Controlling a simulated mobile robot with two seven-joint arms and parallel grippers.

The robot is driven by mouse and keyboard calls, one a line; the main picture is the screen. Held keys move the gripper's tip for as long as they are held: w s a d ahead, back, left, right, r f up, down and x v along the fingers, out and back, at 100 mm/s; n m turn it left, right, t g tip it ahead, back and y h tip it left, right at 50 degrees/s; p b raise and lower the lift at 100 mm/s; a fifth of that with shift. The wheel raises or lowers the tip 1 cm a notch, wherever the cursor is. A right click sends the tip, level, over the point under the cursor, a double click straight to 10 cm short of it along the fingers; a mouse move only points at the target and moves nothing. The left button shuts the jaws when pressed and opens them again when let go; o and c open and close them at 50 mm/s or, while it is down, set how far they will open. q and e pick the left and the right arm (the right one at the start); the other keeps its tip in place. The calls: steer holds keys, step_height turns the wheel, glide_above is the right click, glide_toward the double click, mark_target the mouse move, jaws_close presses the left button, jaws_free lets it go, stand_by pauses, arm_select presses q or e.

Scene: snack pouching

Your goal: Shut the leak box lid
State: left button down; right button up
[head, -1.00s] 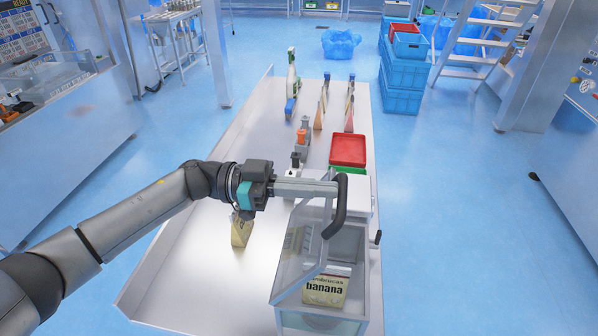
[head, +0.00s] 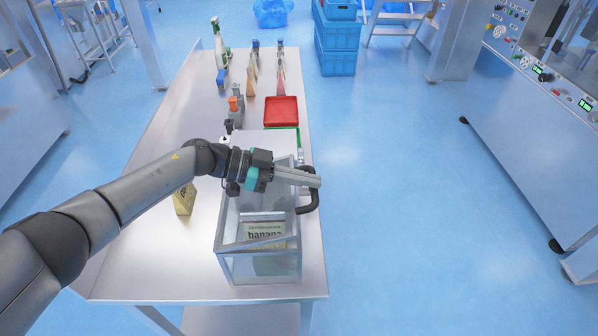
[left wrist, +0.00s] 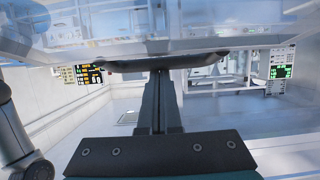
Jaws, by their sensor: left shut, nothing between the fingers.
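The leak box (head: 233,268) is a clear-walled box with a metal frame at the table's near right. Its clear lid (head: 258,244) lies across the top, down or nearly down; I cannot tell whether a small gap remains. The lid's black handle (head: 309,200) is at the right edge. A pouch marked banana (head: 265,233) shows inside. My left gripper (head: 316,181) is shut and empty, reaching over the box with its fingers above the handle. In the left wrist view its fingers (left wrist: 160,78) point at the dark handle bar (left wrist: 165,62); contact is unclear. My right gripper is out of view.
A yellowish pouch (head: 184,199) stands on the table (head: 150,240) left of the box. A red tray (head: 281,111), bottles and several pouches stand farther back. The floor right of the table is clear.

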mark_target(311, 189)
arm_select(q)
steer(key=f, duration=0.1)
steer(key=d+f+y, duration=0.1)
steer(key=f, duration=0.1)
steer(key=shift+d+y, duration=0.1)
steer(key=shift+y, duration=0.2)
steer(key=shift+d+f+b, duration=0.25)
steer(key=shift+f+b, duration=0.1)
steer(key=shift+f, duration=0.5)
